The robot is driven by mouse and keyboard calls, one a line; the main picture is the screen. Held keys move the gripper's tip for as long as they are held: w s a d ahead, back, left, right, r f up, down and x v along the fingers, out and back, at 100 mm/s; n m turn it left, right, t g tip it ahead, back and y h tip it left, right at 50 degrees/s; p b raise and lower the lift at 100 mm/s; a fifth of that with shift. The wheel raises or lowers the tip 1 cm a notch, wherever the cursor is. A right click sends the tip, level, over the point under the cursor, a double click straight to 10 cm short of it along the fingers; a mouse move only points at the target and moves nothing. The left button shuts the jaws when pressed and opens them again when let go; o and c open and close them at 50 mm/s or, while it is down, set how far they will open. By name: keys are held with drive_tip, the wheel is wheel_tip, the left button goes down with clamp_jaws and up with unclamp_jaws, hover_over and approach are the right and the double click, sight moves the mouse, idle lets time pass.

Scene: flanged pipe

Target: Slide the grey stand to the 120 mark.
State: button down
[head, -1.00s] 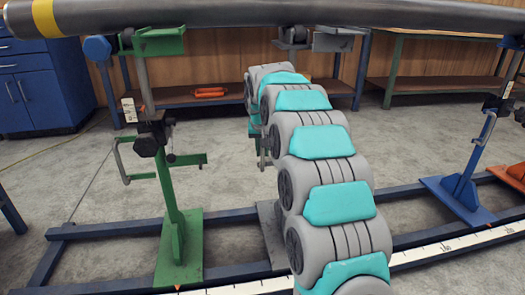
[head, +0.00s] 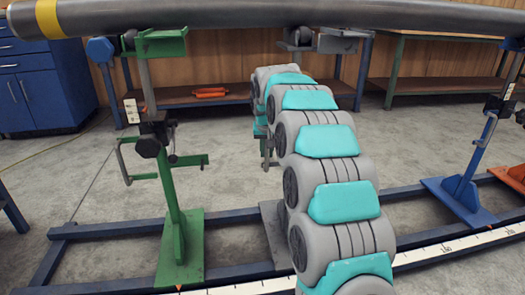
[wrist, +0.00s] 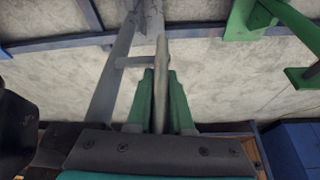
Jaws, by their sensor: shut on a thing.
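The grey stand is mostly hidden behind my arm in the head view; its top (head: 301,38) sits under the pipe and part of its foot (head: 272,224) shows on the rail frame. In the wrist view its grey post (wrist: 112,85) runs up the picture. My gripper (wrist: 161,76) is shut on a thin grey bar beside that post, one green finger on each side. In the head view my gripper is largely hidden by the arm. A white scale strip (head: 425,254) runs along the front rail; its figures are hard to read and I cannot make out the 120 mark.
A green stand (head: 172,195) is left of the grey one, with side handles. A blue stand (head: 463,185) and an orange foot (head: 510,174) are at right. The grey pipe (head: 220,14) lies across above. The front rail is clear between my arm and the blue stand.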

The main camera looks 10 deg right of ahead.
drive_tip(key=d+p, duration=0.5)
drive_tip(key=d, duration=2)
drive_tip(key=shift+d+p, duration=0.3)
drive_tip(key=shift+p, duration=0.1)
drive_tip(key=shift+s, duration=0.1)
drive_tip(key=c, duration=0.8)
unclamp_jaws()
drive_tip(key=shift+a, duration=0.1)
drive_tip(key=v, duration=0.7)
drive_tip(key=shift+r, duration=0.4)
drive_tip(key=shift+s, duration=0.2)
